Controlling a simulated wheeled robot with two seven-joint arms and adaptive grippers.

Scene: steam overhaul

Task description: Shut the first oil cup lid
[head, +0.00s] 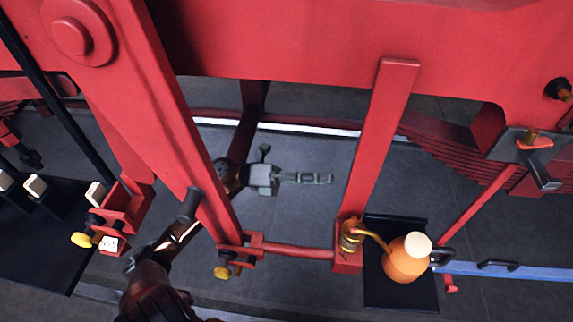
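A brass oil cup (351,238) sits at the foot of a red upright bar, right of centre. Its lid is too small to make out, and I cannot tell whether it is open. An orange oil can (405,262) with a cream cap stands just right of it, its thin spout reaching to the cup. My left gripper (320,178) is grey and points right, above and left of the cup, apart from it. Its fingers look like one narrow bar, maybe edge-on, with nothing visible in them. My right gripper is not in view.
Red frame bars (165,120) cross in front of my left arm. A red horizontal rod (290,251) runs left from the cup. A black tray (385,295) lies under the can. Yellow-knobbed fittings (222,272) sit lower left. A blue bar (510,271) is at right. Grey floor shows between the bars.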

